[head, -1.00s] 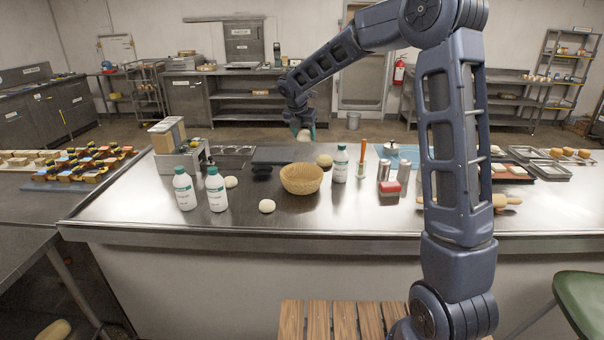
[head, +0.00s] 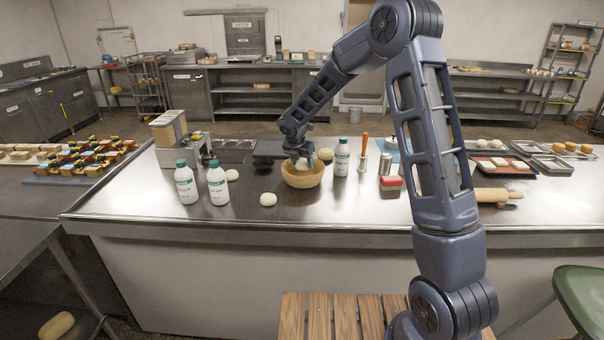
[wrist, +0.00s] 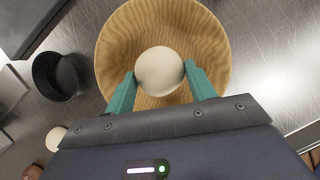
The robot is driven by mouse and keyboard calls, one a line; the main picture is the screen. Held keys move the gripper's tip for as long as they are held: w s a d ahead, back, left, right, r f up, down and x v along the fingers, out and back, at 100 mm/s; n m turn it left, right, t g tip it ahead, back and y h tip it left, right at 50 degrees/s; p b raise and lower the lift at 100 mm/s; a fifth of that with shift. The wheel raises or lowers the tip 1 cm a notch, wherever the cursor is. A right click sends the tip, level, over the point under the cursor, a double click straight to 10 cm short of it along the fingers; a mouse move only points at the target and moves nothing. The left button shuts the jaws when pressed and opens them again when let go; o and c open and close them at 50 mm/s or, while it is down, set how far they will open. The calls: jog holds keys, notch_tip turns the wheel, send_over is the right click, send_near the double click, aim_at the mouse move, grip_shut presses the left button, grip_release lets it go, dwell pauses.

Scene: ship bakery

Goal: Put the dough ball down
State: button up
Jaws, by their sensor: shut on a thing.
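A pale dough ball (wrist: 159,70) is between the two teal fingers of my gripper (wrist: 160,82) in the wrist view. In the head view my gripper (head: 301,160) is at the mouth of the basket (head: 302,179), and the held ball shows just at the rim. How far the ball is above the basket floor I cannot tell. Other dough balls lie on the counter, one in front of the basket (head: 268,199) and one behind it (head: 325,154).
Two white bottles (head: 187,186) (head: 217,186) stand left of the basket, and another bottle (head: 342,160) stands close on its right. A small dark cup (wrist: 57,76) is beside the basket in the wrist view. The front of the steel counter (head: 330,214) is clear.

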jog(key=shift+f, duration=2.4)
jog(key=o, duration=1)
jog(key=shift+f, duration=0.1)
jog(key=v, duration=1.2)
